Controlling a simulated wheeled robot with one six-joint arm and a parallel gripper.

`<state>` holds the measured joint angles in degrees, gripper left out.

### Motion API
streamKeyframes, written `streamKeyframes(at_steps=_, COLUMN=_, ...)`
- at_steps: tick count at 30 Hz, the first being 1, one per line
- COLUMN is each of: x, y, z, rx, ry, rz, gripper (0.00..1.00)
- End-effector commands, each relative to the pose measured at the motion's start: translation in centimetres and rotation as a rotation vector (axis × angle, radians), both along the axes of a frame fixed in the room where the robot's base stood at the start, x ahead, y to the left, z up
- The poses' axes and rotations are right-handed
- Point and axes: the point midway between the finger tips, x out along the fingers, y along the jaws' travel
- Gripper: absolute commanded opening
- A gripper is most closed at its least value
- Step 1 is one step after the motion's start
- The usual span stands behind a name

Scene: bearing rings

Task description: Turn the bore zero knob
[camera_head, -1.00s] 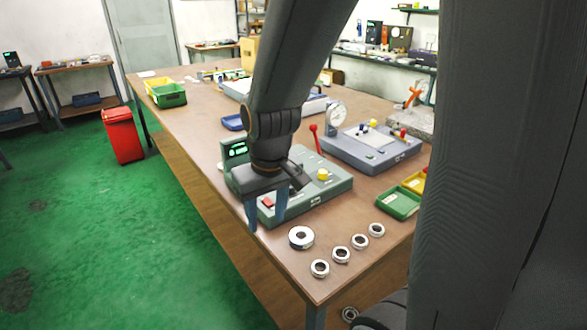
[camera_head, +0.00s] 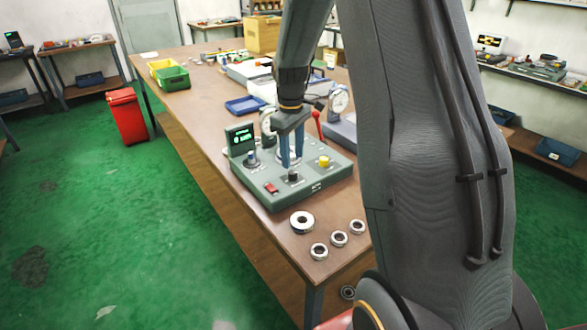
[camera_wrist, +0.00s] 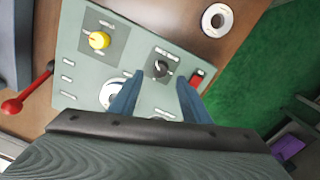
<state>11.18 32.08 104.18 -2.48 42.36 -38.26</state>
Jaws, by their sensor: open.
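The grey-green gauge unit (camera_head: 322,188) stands on the wooden bench. A black knob (camera_head: 294,177) sits near its front edge, and it also shows in the wrist view (camera_wrist: 158,69) on a dark square plate. The printed label beside it is too small to read surely. A yellow knob (camera_head: 324,161) is to its right in the head view; it also shows in the wrist view (camera_wrist: 99,40). My gripper (camera_head: 292,163) points down over the unit, open and empty. In the wrist view its fingertips (camera_wrist: 160,78) lie either side of the black knob, apparently not touching it.
A red switch (camera_wrist: 197,77) is close to one finger. A red-knobbed lever (camera_wrist: 25,92) stands by the unit, with a small green-lit screen (camera_head: 241,141) at its back left. Loose metal rings (camera_head: 302,222) lie in front. A blue tray (camera_head: 245,104) lies behind.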

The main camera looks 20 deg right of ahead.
Motion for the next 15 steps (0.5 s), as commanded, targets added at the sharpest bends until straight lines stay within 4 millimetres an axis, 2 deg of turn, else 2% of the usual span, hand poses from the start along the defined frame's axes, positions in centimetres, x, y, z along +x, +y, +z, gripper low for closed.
streamKeyframes(at_steps=6, x=-0.2, y=-0.1, z=-3.5, rx=0.001, ry=0.005, rz=-0.002, gripper=0.43)
streamKeyframes(at_steps=15, x=0.0, y=-0.2, z=-5.9, rx=0.0, ry=0.001, rz=-0.002, gripper=0.43)
